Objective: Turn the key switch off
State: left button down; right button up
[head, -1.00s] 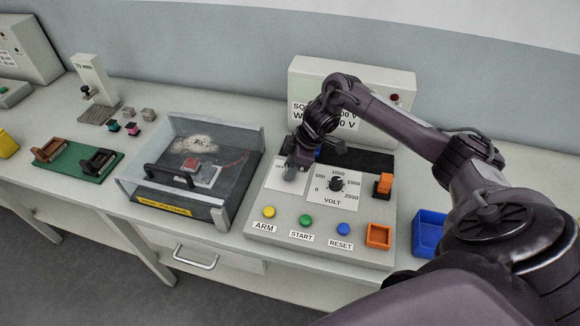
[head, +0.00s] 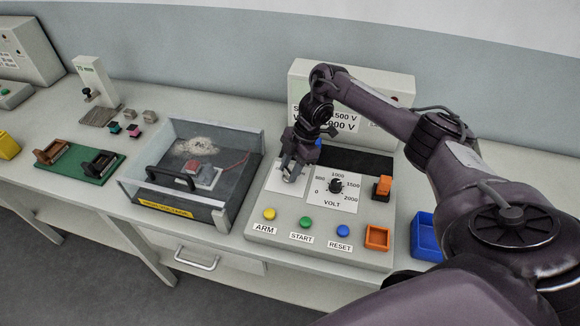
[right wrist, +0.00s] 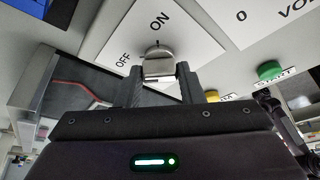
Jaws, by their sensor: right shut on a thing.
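The key switch (right wrist: 158,64) shows in the right wrist view as a grey metal key head on a white plate (right wrist: 120,38) marked OFF and ON. My right gripper (right wrist: 165,74) is shut on the key, with one dark finger on each side of it. The key lies close below the ON mark; its exact angle is hard to tell. In the head view my right gripper (head: 288,178) reaches down to the plate on the sloped control panel (head: 270,232) and mostly hides the key. My left gripper is not in view.
A voltage dial (head: 336,186) and an orange switch (head: 383,187) sit right of the gripper. ARM (head: 269,214), START (head: 306,222) and RESET (head: 343,229) buttons line the panel's front. A clear-walled test box (head: 140,190) stands left, and a blue bin (head: 427,240) right.

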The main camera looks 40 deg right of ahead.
jog(key=shift+w+r, duration=0.1)
jog(key=o, duration=1)
jog(key=p+v, duration=0.1)
jog(key=v, duration=0.6)
jog(key=shift+d+r+p, duration=0.2)
jog(key=shift+r+p, duration=0.1)
jog(key=shift+r, duration=0.05)
jog(key=shift+f, duration=0.1)
